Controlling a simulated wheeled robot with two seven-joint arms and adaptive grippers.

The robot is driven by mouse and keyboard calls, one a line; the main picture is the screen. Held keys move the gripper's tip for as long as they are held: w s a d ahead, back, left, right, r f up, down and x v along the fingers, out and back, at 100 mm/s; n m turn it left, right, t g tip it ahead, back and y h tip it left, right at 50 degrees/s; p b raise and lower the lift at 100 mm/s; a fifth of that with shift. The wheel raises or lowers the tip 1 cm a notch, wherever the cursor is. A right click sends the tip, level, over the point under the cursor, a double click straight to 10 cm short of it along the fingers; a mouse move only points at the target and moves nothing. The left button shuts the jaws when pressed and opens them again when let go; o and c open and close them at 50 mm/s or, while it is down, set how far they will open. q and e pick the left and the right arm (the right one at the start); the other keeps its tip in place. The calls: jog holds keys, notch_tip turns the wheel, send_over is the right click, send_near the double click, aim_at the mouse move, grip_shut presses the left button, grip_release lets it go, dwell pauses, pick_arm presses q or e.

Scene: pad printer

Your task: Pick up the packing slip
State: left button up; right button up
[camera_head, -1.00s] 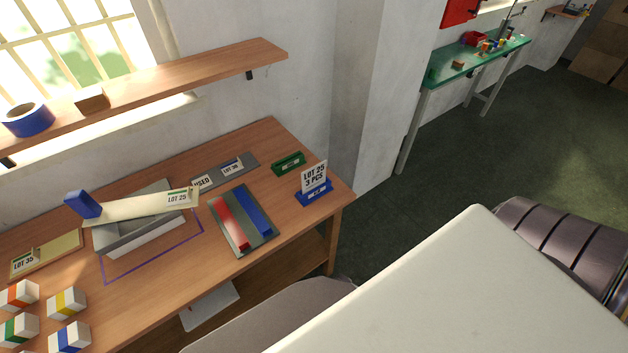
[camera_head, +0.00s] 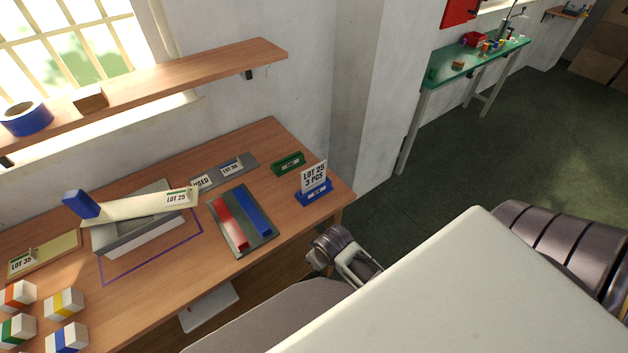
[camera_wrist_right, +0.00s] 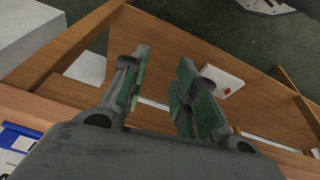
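A white card reading "LOT 25 3 PCS" (camera_head: 314,177) stands upright in a blue holder (camera_head: 314,193) at the table's right corner. It looks like the packing slip. My right gripper (camera_head: 320,261) is just off the table's front edge, below and in front of that holder, partly hidden by my arm. In the right wrist view its two green-padded fingers (camera_wrist_right: 163,72) are apart with nothing between them. A blue-edged white piece (camera_wrist_right: 18,142) shows at the lower left of that view, cut off by the frame. My left gripper is out of view.
A grey tray with red and blue bars (camera_head: 243,248) lies left of the holder, with a green block (camera_head: 288,163) behind. A slanted board (camera_head: 135,208) rests on a grey box. A white item (camera_head: 208,306) lies on the lower shelf.

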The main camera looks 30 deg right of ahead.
jog(key=w+a+r+n+t, duration=0.1)
jog(key=w+r+n+t, duration=0.2)
jog(key=w+r+t, duration=0.55)
jog(key=w+a+r+n+t, duration=0.1)
jog(key=w+r+n, duration=0.35)
jog(key=r, duration=0.85)
jog(key=w+a+r+n+t, duration=0.15)
jog(key=w+r+t, duration=0.25)
jog(key=w+r, duration=0.55)
jog(key=a+r+n+t+y, duration=0.3)
jog(key=a+r+n+y, duration=0.55)
jog(key=r+n, duration=0.35)
jog(key=s+a+f+n+g+y, duration=0.25)
jog(key=a+n+g+y, duration=0.35)
jog(key=n, duration=0.5)
jog(key=s+a+f+n+g+y, duration=0.1)
jog(key=s+a+n+g+y, duration=0.3)
jog(key=n+g, duration=0.6)
jog(key=w+d+f+n+g+h, duration=0.1)
jog(key=d+f+n+h, duration=0.25)
jog(key=f+n, duration=0.2)
jog(key=w+d+f+n+g+h, duration=0.1)
jog(key=d+f+n+g+h, duration=0.1)
jog(key=d+f+n+h, duration=0.25)
jog(key=w+d+f+g+h, duration=0.1)
jog(key=d+h, duration=1.1)
jog(key=d, duration=1.3)
jog(key=shift+w+f+n, duration=0.3)
jog(key=shift+w+f, duration=0.3)
jog(key=shift+w, duration=0.1)
